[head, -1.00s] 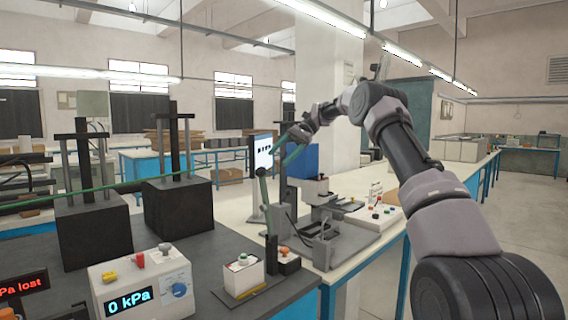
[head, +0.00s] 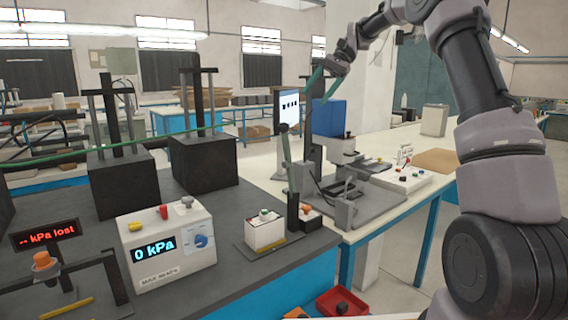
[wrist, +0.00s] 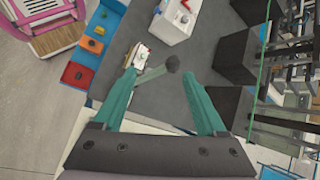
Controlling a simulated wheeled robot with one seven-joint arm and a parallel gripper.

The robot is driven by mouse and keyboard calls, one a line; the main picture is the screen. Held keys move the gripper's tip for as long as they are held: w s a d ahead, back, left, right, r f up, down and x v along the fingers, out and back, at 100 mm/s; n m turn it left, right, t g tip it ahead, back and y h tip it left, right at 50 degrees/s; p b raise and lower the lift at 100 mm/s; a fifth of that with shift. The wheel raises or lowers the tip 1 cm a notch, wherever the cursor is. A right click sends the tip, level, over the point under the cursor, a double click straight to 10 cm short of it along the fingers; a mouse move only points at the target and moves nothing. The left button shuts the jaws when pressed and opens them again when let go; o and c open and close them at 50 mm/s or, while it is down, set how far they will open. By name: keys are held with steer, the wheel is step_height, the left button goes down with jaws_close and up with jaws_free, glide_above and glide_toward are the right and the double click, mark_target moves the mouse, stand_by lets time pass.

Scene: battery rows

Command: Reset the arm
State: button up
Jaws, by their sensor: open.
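My gripper (head: 326,84) is raised at the upper middle of the head view, above and apart from the benches. In the wrist view its two green fingers (wrist: 158,98) are spread apart with nothing held between them. Below them a grey lever with a dark round knob (wrist: 172,64) shows beyond the fingertips. In the head view this lever (head: 286,150) stands upright by the small button box (head: 265,229).
A white box reading 0 kPa (head: 168,250) and black blocks with posts (head: 205,160) stand on the dark bench. A "kPa lost" display (head: 46,235) is at left. A press-like device (head: 345,175) sits on the pale bench. A red bin (head: 342,302) is below.

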steer(key=s+d+r+t+h, duration=0.2)
steer(key=s+r+t, duration=0.1)
steer(key=s, duration=0.6)
steer(key=s+d+f+t+h, duration=0.1)
steer(key=s+d+f+t, duration=0.1)
steer(key=s, duration=0.6)
steer(key=s+d+f+n+t+h, duration=0.1)
steer(key=s+d+f+t, duration=0.1)
steer(key=s+d, duration=0.3)
steer(key=s+d+f+t+h, duration=0.1)
steer(key=s+d+f+t, duration=0.1)
steer(key=s, duration=1)
steer(key=shift+s+d+f+t, duration=0.15)
steer(key=shift+d+t, duration=0.35)
steer(key=shift+d, duration=0.25)
